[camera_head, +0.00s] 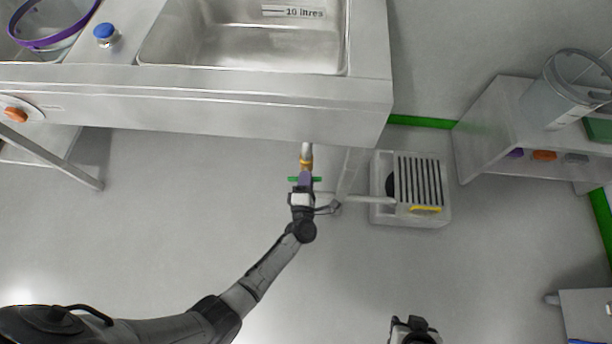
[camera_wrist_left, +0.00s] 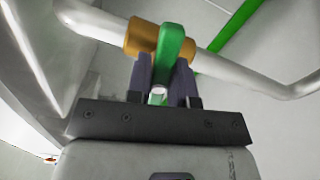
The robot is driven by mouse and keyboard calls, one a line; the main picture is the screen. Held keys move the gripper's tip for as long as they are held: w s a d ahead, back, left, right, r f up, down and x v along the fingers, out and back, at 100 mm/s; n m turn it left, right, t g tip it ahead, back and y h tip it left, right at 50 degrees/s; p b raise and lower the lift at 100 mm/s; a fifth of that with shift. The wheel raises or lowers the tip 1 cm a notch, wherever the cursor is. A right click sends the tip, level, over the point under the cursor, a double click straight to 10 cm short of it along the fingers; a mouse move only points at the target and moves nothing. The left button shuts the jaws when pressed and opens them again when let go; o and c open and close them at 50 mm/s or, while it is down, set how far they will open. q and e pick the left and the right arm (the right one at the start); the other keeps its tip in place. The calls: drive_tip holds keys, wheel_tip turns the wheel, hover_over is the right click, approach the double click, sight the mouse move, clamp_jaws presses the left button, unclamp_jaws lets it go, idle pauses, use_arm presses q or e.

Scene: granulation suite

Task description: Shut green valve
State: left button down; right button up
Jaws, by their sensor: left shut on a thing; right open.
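The green valve handle (camera_wrist_left: 174,44) sits on a brass valve body (camera_wrist_left: 142,37) on a pale pipe (camera_wrist_left: 226,66). In the head view the green handle (camera_head: 317,179) shows as a short bar lying across the pipe, below the sink's front edge. My left gripper (camera_wrist_left: 166,88) is shut on the green handle, with one finger on each side of it. In the head view my left gripper (camera_head: 304,186) covers part of the valve. My right gripper (camera_head: 414,324) is open at the bottom edge, well away from the valve.
A steel sink bench (camera_head: 250,108) with a basin marked 10 litres stands above the valve. A grey box with a slatted top (camera_head: 420,182) is on the floor to the right. A side table (camera_head: 490,110) carries a clear container (camera_head: 548,100). The floor between is clear.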

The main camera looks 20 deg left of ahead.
use_arm(q)
drive_tip(key=shift+m+p, duration=0.45)
drive_tip(key=shift+m, duration=0.65)
drive_tip(key=c, duration=1.1)
unclamp_jaws()
drive_tip(key=shift+o, duration=0.2)
drive_tip(key=p+v, duration=0.3)
drive_tip(key=v, duration=1.1)
drive_tip(key=shift+p, duration=0.35)
drive_tip(key=shift+w+m, duration=0.1)
drive_tip(key=shift+m, duration=0.2)
